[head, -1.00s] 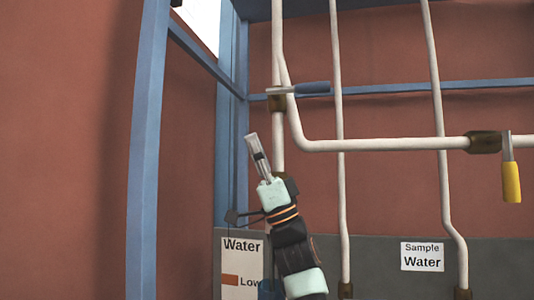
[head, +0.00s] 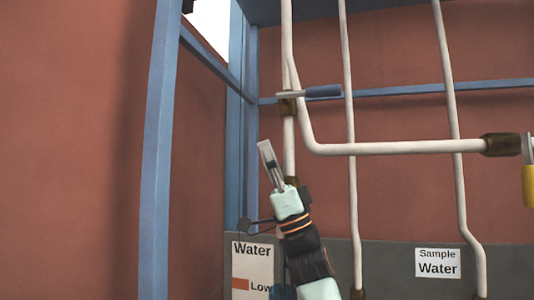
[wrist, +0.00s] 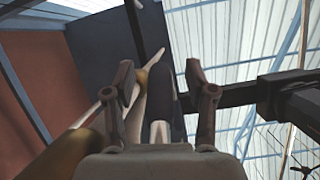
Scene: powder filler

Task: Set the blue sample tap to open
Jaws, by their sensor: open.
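The blue sample tap has a blue handle (head: 323,91) on a silver lever, pointing right and nearly level, across the white vertical pipe. Its brass body (head: 287,106) sits on that pipe. My gripper (head: 264,147) points upward, below and left of the tap in the head view, apart from the handle in the picture. In the wrist view my gripper (wrist: 161,88) has its two fingers spread wide. A dark handle (wrist: 162,85) with a silver stem shows between them, apparently the tap's; I cannot tell its depth, and no contact shows.
White pipes (head: 390,148) run beside and right of the tap. A yellow-handled tap (head: 528,185) hangs at the right edge. A blue frame post (head: 157,150) stands left. A "Water" panel (head: 252,265) and a "Sample Water" sign (head: 437,262) are below.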

